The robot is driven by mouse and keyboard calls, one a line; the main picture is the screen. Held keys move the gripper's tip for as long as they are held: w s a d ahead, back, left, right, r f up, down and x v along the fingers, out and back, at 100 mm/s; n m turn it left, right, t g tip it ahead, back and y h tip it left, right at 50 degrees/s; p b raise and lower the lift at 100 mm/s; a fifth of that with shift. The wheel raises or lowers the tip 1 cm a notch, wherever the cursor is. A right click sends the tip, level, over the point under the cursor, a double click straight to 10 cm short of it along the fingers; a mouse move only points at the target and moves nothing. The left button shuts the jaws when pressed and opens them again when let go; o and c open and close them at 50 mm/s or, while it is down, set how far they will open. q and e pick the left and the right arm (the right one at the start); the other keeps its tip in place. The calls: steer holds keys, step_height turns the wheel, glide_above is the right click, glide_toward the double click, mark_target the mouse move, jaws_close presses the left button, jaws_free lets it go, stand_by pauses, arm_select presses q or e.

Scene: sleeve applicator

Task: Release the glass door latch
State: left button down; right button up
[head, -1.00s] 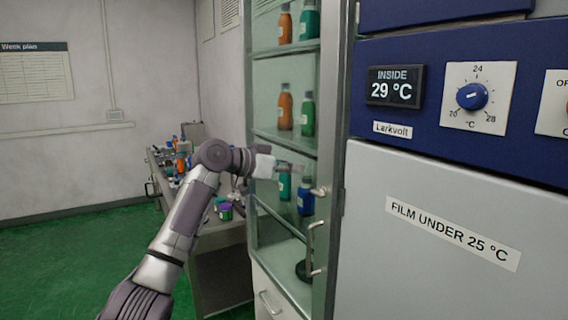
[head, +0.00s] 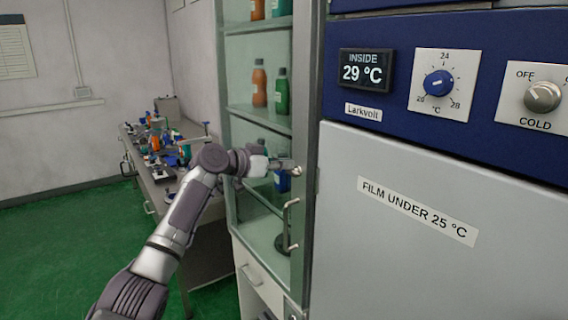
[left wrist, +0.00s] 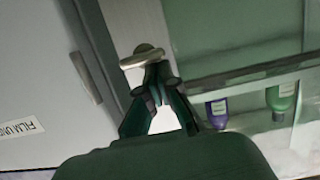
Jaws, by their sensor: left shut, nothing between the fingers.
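The glass door (head: 262,146) of the tall cabinet is closed, as far as I can see. Its latch (head: 296,171) is a small metal piece on the door's right frame, above the vertical handle (head: 291,225). In the left wrist view the latch (left wrist: 141,57) is a pale metal lever with a rounded knob. My left gripper (head: 286,164) is shut and empty, right at the latch. In the left wrist view its fingertips (left wrist: 158,74) meet just below and beside the lever; I cannot tell whether they touch it. My right gripper is not in view.
Bottles (head: 259,86) stand on the shelves behind the glass. A blue and grey unit (head: 440,190) with a 29 °C display (head: 365,70) and dials fills the right side. A cluttered bench (head: 165,180) stands at the left. The green floor (head: 60,240) in front is open.

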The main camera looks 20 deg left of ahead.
arm_select(q)
steer(key=shift+w+a+n, duration=0.1)
steer(key=shift+n, duration=0.4)
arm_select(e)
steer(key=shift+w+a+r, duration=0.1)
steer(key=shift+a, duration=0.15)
arm_select(q)
steer(key=shift+f+n+g+h, duration=0.1)
steer(key=shift+n+g+h, duration=0.2)
steer(key=shift+n, duration=0.1)
steer(key=shift+w+a+f+n, duration=0.1)
steer(key=shift+a+n, duration=0.05)
steer(key=shift+n, duration=0.25)
steer(key=f+n+h+b, duration=0.1)
steer(key=n, duration=0.3)
steer(key=f+n+h+b, duration=0.1)
steer(key=n, duration=0.2)
steer(key=f+n+h+b, duration=0.1)
steer(key=n+h, duration=0.1)
steer(key=n, duration=0.2)
steer(key=shift+w+a+f+n, duration=0.2)
steer(key=shift+a+f+n, duration=0.05)
steer(key=shift+n, duration=0.05)
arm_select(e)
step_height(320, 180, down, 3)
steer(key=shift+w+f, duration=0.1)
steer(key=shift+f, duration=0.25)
arm_select(q)
steer(key=shift+b, duration=0.3)
